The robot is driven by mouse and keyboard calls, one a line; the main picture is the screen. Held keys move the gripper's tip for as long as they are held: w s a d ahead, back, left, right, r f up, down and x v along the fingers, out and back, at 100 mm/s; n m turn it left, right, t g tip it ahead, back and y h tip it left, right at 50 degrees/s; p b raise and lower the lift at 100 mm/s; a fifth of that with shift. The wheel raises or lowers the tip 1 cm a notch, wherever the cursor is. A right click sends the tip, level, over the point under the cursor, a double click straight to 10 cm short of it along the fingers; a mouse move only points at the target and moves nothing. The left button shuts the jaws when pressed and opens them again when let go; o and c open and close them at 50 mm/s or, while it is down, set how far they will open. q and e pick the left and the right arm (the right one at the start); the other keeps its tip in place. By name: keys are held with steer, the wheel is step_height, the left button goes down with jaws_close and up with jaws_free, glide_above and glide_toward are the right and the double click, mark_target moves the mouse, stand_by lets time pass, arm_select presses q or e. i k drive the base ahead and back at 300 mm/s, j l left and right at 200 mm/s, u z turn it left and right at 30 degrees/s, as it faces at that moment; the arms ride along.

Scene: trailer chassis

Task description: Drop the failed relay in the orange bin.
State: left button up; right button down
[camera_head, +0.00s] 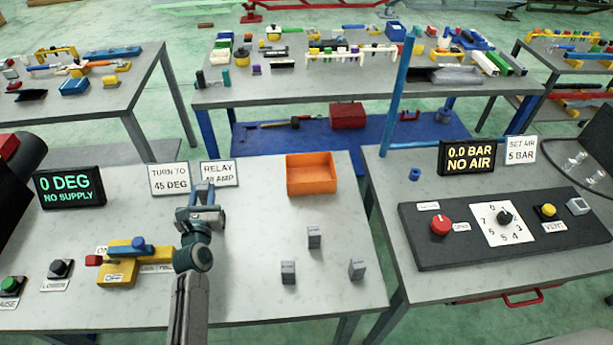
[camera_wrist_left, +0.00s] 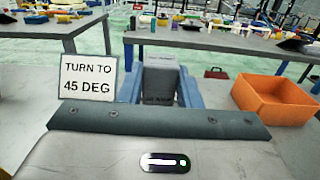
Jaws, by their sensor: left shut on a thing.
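My left gripper (camera_head: 203,194) is shut on a grey block-shaped relay (camera_wrist_left: 160,80), which stands between the blue fingers in the wrist view. In the head view the gripper is above the grey table, left of the orange bin, and mostly hides the relay. The open orange bin (camera_head: 312,186) sits at the table's back right; its inside looks empty from the head. It also shows at the right of the wrist view (camera_wrist_left: 282,112). My right gripper is not in view.
Three similar grey blocks stand on the table (camera_head: 314,238) (camera_head: 288,273) (camera_head: 357,270), in front of the bin. Signs "TURN TO 45 DEG" (camera_head: 170,178) and "RELAY" (camera_head: 220,174) stand behind the gripper. A yellow switch unit (camera_head: 118,272) with a blue knob is at left.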

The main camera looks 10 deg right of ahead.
mark_target(310, 174)
steer(key=i+l+u, duration=0.15)
steer(key=l, duration=0.75)
steer(key=l+u, duration=0.15)
steer(key=l, duration=0.75)
